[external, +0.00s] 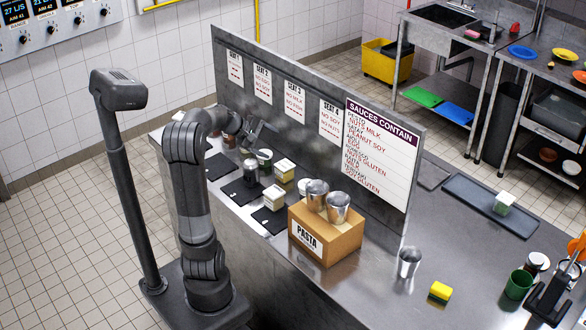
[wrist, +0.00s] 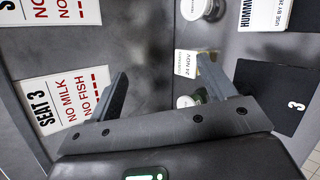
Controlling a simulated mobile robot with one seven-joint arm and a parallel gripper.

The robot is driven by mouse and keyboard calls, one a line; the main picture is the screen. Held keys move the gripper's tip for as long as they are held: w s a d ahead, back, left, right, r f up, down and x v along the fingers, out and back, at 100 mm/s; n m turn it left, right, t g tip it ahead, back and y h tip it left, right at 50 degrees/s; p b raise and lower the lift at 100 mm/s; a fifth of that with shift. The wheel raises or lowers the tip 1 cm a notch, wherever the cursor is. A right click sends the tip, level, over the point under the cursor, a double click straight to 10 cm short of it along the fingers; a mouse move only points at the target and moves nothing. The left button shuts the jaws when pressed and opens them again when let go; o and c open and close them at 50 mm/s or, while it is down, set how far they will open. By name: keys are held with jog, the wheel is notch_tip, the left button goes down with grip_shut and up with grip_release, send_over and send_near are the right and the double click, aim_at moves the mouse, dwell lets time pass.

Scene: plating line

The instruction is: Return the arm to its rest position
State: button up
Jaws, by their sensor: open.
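My arm (external: 186,190) rises from its base beside the steel counter and bends at the top toward the grey partition. My gripper (external: 262,131) is above the counter's back part, close to the partition. In the wrist view my gripper (wrist: 165,88) has its two fingers spread wide, with nothing visibly held between them. A small tub with a "24 NOV" label (wrist: 188,64) shows beyond the fingers, partly hidden by the right finger. The Seat 3 card (wrist: 64,105) on the partition lies beside and partly behind the left finger.
Black mats (external: 269,221) with jars and boxes line the counter below my arm. A dark jar (external: 250,172) stands near the forearm. The partition (external: 232,98) runs close behind the gripper. A cardboard pasta box (external: 345,243) carries two steel cups. Open floor (external: 70,235) lies left.

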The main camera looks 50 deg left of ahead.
jog(key=s+d+m+g+y, duration=0.3)
jog(key=s+d+m+y, duration=0.1)
jog(key=s+d+m, duration=1.4)
jog(key=shift+d+f+m+g, duration=0.35)
jog(key=shift+d+m, duration=0.25)
jog(key=shift+d, duration=0.5)
